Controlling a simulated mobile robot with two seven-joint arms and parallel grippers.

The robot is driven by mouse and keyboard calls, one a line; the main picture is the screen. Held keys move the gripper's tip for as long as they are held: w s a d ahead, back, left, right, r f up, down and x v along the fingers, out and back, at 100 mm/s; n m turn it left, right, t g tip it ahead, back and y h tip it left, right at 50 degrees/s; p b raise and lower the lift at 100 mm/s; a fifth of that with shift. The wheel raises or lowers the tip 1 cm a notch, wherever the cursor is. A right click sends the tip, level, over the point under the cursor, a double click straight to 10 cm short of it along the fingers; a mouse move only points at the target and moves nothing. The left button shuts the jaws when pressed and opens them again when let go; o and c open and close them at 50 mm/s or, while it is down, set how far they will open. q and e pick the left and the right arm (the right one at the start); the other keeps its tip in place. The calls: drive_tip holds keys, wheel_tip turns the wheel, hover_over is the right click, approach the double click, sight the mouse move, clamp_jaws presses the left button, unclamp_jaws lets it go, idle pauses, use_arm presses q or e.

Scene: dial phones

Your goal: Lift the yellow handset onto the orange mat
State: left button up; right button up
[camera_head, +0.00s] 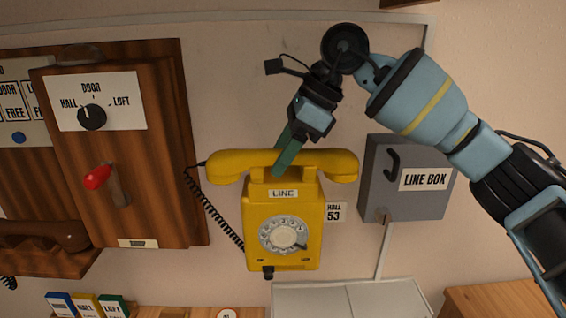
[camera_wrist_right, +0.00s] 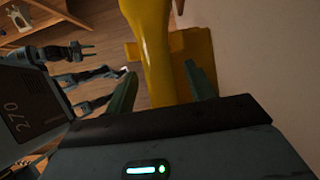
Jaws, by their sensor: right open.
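The yellow handset (camera_head: 320,160) lies across the top of the yellow wall telephone (camera_head: 310,215), level, with its coiled black cord hanging at the left. My right gripper (camera_head: 281,163) reaches down from above, its green fingers at the middle of the handset. In the right wrist view the handset (camera_wrist_right: 152,45) runs between the two open fingertips (camera_wrist_right: 160,85). I cannot tell whether a finger touches it. I see no orange mat in either view. My left gripper does not show in the head view.
A grey line box (camera_head: 405,180) is on the wall right of the telephone. A wooden panel with a dial and red lever (camera_head: 97,177) is at the left. Blue, yellow and green boxes (camera_head: 86,305) stand at the lower left. A wooden surface (camera_head: 500,300) is at the lower right.

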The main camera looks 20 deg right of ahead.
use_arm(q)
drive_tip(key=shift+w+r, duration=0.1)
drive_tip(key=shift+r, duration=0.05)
use_arm(e)
drive_tip(key=shift+f, duration=0.25)
idle(0.3)
